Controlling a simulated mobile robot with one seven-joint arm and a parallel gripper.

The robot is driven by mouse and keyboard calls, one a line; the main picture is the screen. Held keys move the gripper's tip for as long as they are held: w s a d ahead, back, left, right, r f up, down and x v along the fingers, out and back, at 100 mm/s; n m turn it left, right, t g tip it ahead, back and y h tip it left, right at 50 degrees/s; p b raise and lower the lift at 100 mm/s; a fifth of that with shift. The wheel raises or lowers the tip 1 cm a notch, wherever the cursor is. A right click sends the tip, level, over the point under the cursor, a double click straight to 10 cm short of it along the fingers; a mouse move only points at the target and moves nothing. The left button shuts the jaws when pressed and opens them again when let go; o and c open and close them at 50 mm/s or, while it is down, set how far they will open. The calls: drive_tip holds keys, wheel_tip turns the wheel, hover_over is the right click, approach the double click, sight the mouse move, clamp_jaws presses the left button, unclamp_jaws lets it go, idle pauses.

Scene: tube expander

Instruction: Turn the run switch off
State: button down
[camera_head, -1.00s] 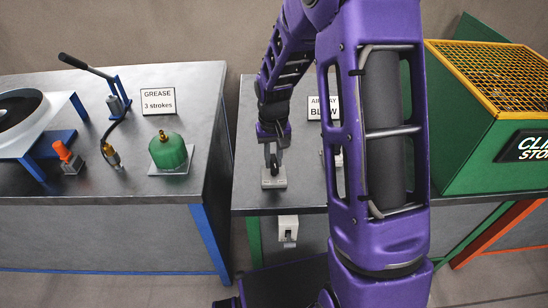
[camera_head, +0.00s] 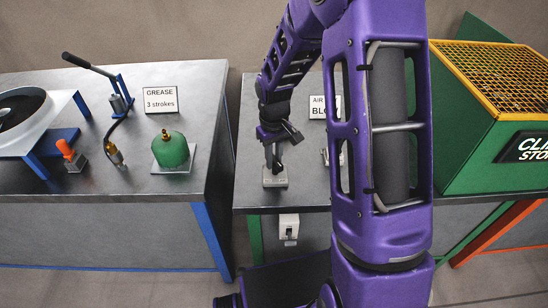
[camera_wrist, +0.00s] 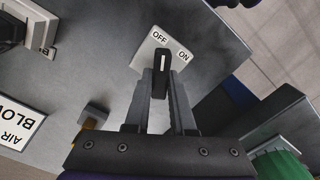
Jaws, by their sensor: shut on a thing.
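The run switch is a black knob (camera_wrist: 162,68) with a white pointer line, on a pale plate (camera_wrist: 148,52) marked OFF and ON. In the wrist view the line points up, close below the OFF label and left of ON. My gripper (camera_wrist: 161,88) is shut on the knob, one finger on each side, and hides its lower part. In the head view my gripper (camera_head: 273,165) reaches down to the switch's grey base (camera_head: 275,181), near the front edge of the middle table.
An air blow sign (camera_head: 317,107) stands right of the switch, partly behind my arm. A green grease canister (camera_head: 170,150) and a grease sign (camera_head: 160,101) are on the left table. A green bin (camera_head: 470,120) with yellow mesh stands right. A white box (camera_head: 289,228) hangs below the table edge.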

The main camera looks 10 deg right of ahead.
sight(274, 158)
drive_tip(key=c, duration=0.8)
unclamp_jaws()
drive_tip(key=shift+o, duration=0.2)
wheel_tip(274, 158, up, 17)
drive_tip(key=p, duration=0.2)
drive_tip(key=shift+r, duration=0.2)
